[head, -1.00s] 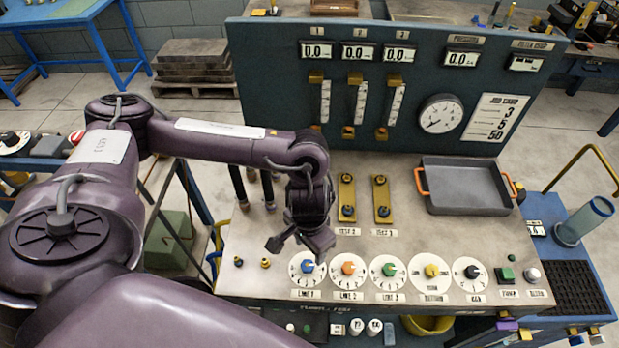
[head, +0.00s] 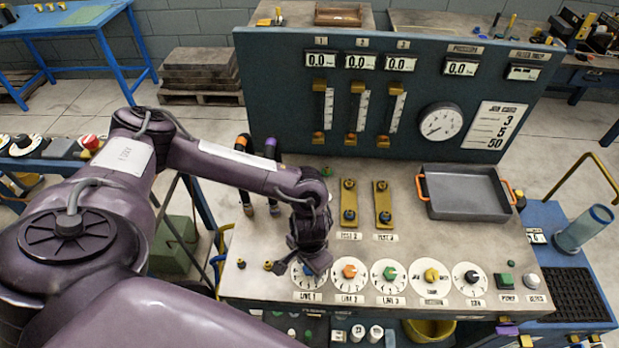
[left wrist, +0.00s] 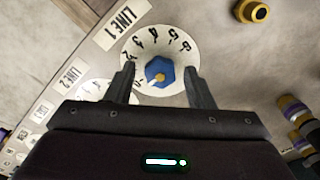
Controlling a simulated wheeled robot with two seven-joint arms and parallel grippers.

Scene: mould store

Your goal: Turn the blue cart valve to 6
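The blue valve knob (left wrist: 162,73) sits in the centre of a white round dial marked LINE 1. In the left wrist view it shows between my fingers, with numbers including 2 to 6 on the dial (left wrist: 150,40) around it. Its pointer setting is hard to read. My left gripper (left wrist: 160,80) is open, one finger on each side of the knob; I cannot tell whether they touch it. In the head view my left gripper (head: 312,264) hides the knob and part of its dial (head: 300,281). My right gripper is not in view.
Beside it in a row are the LINE 2 dial with an orange knob (head: 349,271), a green knob (head: 389,273), a yellow knob (head: 431,275) and a black knob (head: 472,277). A grey tray (head: 463,197) with orange handles and an upright gauge panel (head: 265,95) stand behind.

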